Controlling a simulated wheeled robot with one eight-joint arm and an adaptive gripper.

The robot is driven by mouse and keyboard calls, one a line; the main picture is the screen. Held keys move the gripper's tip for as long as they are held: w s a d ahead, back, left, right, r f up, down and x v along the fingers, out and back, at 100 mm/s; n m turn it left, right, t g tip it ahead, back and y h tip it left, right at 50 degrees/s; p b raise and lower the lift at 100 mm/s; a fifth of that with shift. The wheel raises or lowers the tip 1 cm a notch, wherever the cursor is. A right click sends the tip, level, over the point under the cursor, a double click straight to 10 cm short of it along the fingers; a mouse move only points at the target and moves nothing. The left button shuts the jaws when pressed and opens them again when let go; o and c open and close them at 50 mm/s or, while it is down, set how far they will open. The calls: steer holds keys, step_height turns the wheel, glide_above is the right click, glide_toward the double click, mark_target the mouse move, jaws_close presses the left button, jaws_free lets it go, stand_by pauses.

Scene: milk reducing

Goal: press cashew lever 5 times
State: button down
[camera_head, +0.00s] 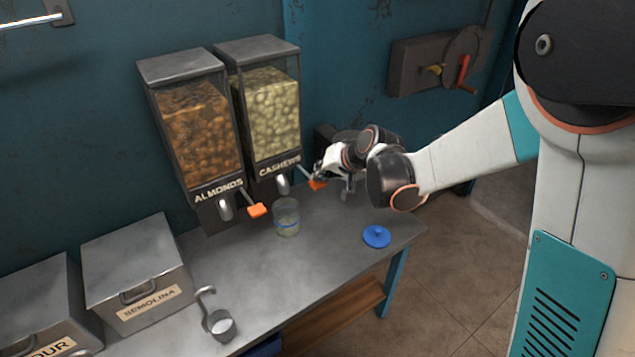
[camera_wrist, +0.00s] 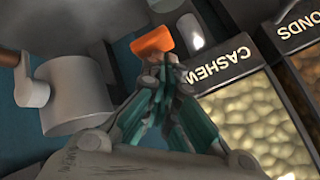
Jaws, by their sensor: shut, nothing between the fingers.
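The cashew dispenser (camera_head: 268,115) stands on the metal table against the wall, full of pale nuts and labelled CASHEWS. Its lever has an orange tip (camera_head: 317,184), which also shows in the wrist view (camera_wrist: 152,42). My gripper (camera_head: 318,170) is shut and empty, with its fingertips right at the orange tip. In the wrist view the closed fingers (camera_wrist: 160,72) overlap the lower edge of the tip; I cannot tell whether they touch it.
The almond dispenser (camera_head: 195,130), with its own orange lever (camera_head: 257,209), stands left of the cashews. A blue lid (camera_head: 377,236) lies on the table's right part. A semolina box (camera_head: 137,272) and a ladle (camera_head: 220,324) are at left. A grey metal device (camera_wrist: 75,95) stands beside my gripper.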

steer(key=shift+f+b, duration=0.7)
steer(key=shift+f, duration=0.25)
stand_by(0.7)
steer(key=shift+r, duration=0.1)
steer(key=shift+r+p, duration=1.15)
steer(key=shift+r, duration=0.5)
step_height(320, 180, up, 5)
steer(key=p, duration=0.3)
stand_by(1.6)
